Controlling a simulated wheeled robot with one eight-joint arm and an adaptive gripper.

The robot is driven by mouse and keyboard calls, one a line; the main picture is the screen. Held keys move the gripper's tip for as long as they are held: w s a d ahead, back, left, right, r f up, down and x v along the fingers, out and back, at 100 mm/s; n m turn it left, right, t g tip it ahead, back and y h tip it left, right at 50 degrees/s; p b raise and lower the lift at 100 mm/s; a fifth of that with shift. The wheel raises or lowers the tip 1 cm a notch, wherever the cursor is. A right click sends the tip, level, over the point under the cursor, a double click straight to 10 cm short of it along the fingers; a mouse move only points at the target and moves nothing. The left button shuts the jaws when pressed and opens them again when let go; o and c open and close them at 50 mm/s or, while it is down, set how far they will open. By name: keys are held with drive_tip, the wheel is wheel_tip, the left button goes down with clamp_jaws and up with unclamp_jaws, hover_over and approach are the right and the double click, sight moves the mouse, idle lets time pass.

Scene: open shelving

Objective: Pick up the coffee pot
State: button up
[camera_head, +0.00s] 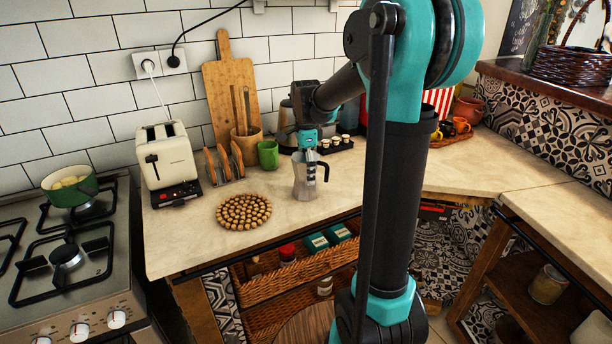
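The coffee pot (302,186) is a silver moka pot with a dark handle on its right side. It stands upright on the counter, in the middle of the view. My gripper (309,166) comes down from above and is at the pot's upper part. A grey finger seems to overlap the pot's front. The pot's lid and top are partly hidden by my gripper. The far finger is not clear, so I cannot tell whether the gripper is open or shut, or whether it touches the pot.
A round cork trivet (244,212) lies left of the pot on the pale counter (190,238). A green mug (268,154), a toast rack (226,164) and a toaster (168,156) stand behind and left. A kettle (286,128) is close behind my gripper. A small dark tray with cups (336,142) is behind right.

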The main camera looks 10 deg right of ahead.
drive_tip(key=c, duration=1.6)
